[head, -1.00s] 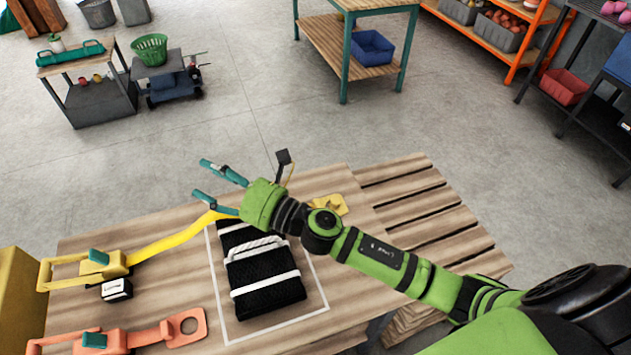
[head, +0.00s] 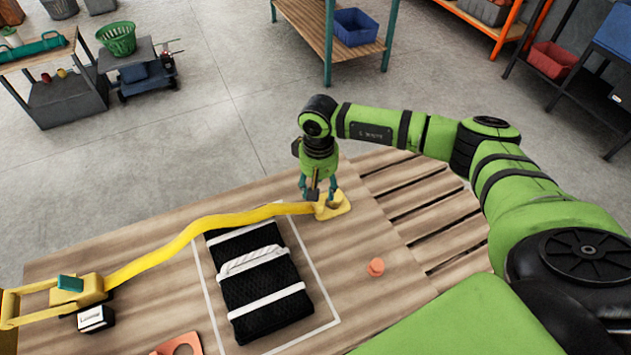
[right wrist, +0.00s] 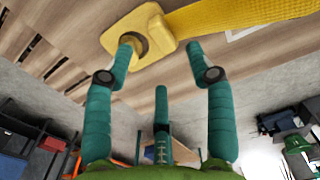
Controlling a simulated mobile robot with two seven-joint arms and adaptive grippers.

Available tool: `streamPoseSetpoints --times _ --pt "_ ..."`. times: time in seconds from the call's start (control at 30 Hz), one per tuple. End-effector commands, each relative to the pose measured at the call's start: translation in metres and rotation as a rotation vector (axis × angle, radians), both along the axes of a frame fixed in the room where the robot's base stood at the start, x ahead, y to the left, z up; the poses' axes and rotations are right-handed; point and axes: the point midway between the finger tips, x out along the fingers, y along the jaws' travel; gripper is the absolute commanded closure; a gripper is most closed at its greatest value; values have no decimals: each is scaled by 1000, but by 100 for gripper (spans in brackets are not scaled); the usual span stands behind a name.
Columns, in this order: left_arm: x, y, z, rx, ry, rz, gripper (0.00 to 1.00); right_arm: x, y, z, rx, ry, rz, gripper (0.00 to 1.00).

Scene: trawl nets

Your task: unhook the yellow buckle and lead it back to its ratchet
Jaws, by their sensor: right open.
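The yellow buckle (head: 340,210) lies at the right end of the yellow strap (head: 200,228), near the far edge of the wooden table. In the right wrist view the buckle (right wrist: 125,37) shows a round hole with something inside it, likely a peg. The strap runs left to the yellow ratchet (head: 92,287) with its teal handle. My right gripper (head: 318,190) points down at the buckle, its fingers spread. In the right wrist view its open fingertips (right wrist: 160,50) are close to the buckle. Contact is unclear. My left gripper is out of view.
A black folded bundle (head: 262,295) with white bands lies inside a white outline, in front of the strap. An orange peg (head: 375,267) stands to its right. Part of an orange buckle (head: 180,344) shows at the bottom edge. The slatted tabletop (head: 425,215) at right is clear.

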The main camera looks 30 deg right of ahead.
Motion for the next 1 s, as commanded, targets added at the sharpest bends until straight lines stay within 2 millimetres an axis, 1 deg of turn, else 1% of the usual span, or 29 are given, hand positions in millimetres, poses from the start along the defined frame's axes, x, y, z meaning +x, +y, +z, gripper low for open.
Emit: streamPoseSetpoints --times 0.03,0.1,0.3,0.4,0.53,0.77,0.8,0.87,0.9,1.0 --pt "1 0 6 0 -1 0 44 -2 1 -5 0 7 0 44" --pt "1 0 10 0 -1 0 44 -2 1 -15 0 6 0 44" --pt "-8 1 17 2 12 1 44 -2 1 -43 3 4 -2 44" --pt "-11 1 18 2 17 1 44 -2 1 -53 4 4 -2 44" --pt "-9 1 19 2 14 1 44 -1 1 -58 4 1 -1 44" --pt "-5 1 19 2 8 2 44 -1 1 -59 4 1 -1 44" --pt "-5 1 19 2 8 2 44 -1 1 -59 4 1 -1 60" --pt "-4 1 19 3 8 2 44 -1 1 -59 5 1 -1 84" --pt "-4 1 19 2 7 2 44 -1 1 -59 5 1 -2 100" --pt "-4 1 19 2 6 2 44 -1 1 -59 4 1 -2 100"
